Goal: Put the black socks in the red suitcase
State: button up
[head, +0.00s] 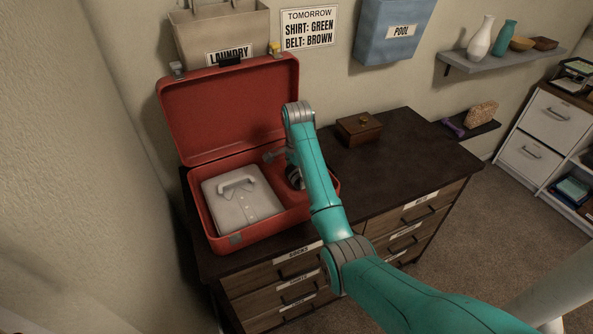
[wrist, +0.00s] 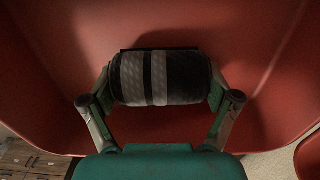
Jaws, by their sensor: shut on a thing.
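The red suitcase (head: 228,116) stands open on the dresser with its lid up against the wall. A folded light shirt (head: 242,207) lies in its left part. My gripper is over the right part of the suitcase in the head view, mostly hidden by my arm. In the wrist view my gripper (wrist: 162,92) is shut on a rolled pair of black socks (wrist: 190,78) with grey bands. The red inside of the suitcase (wrist: 60,60) surrounds the socks there. I cannot tell whether the socks touch the suitcase floor.
The dark dresser top (head: 400,150) is mostly clear to the right, with a small wooden box (head: 359,128) near the wall. A laundry bag (head: 222,30) and a blue pool bag (head: 393,30) hang above. Labelled drawers (head: 285,270) are below.

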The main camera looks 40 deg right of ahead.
jog(key=shift+f, duration=0.2)
jog(key=shift+f, duration=0.2)
jog(key=o, duration=0.9)
jog(key=shift+r, duration=0.1)
